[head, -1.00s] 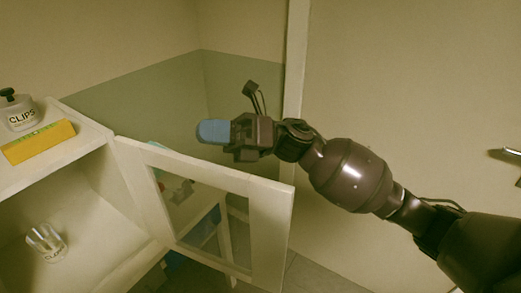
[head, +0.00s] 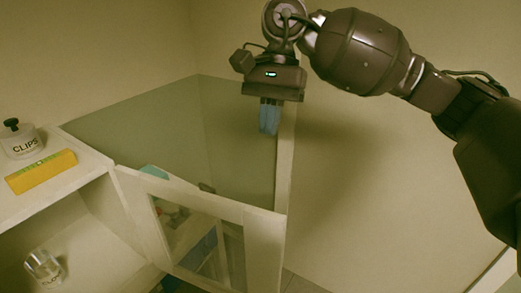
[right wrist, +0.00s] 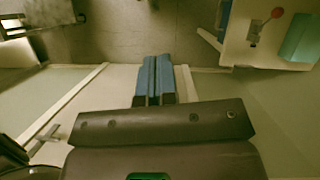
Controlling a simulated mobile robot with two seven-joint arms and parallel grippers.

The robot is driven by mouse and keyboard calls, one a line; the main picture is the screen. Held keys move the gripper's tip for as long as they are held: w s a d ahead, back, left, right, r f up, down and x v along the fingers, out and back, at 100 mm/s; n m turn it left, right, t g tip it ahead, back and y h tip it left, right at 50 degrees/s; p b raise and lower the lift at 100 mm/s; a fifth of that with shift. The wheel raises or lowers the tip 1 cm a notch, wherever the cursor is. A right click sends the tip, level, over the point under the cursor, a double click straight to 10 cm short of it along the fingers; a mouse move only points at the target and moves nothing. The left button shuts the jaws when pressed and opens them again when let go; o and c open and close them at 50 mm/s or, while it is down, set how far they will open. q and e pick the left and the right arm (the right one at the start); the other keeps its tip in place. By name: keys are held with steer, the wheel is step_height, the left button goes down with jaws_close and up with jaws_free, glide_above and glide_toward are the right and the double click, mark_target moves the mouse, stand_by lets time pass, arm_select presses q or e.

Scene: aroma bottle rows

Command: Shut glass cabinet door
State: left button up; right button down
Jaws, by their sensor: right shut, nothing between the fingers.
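The cabinet door (head: 262,250) has a white frame around a glass pane (head: 200,235). It stands open, swung out to the right from the white cabinet (head: 98,160), with its hinge side at the cabinet's right edge. My right gripper (head: 269,133) points downward above and behind the door's free end, apart from it in the head view. Its blue fingers are shut and empty, and they show side by side in the right wrist view (right wrist: 154,80). My left gripper is in neither view.
On the cabinet top are a clips jar (head: 22,140) and a yellow box (head: 41,172). A glass jar (head: 44,268) stands inside the cabinet. A greenish panel (head: 150,130) stands behind the door. A door handle (right wrist: 42,138) shows in the right wrist view.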

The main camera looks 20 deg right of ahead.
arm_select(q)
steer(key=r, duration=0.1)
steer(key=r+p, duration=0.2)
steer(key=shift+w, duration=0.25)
arm_select(e)
steer(key=s+a+f, duration=0.5)
steer(key=f, duration=0.3)
steer(key=shift+s+f, duration=0.25)
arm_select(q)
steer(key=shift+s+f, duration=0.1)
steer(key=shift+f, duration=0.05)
arm_select(e)
steer(key=shift+a, duration=0.15)
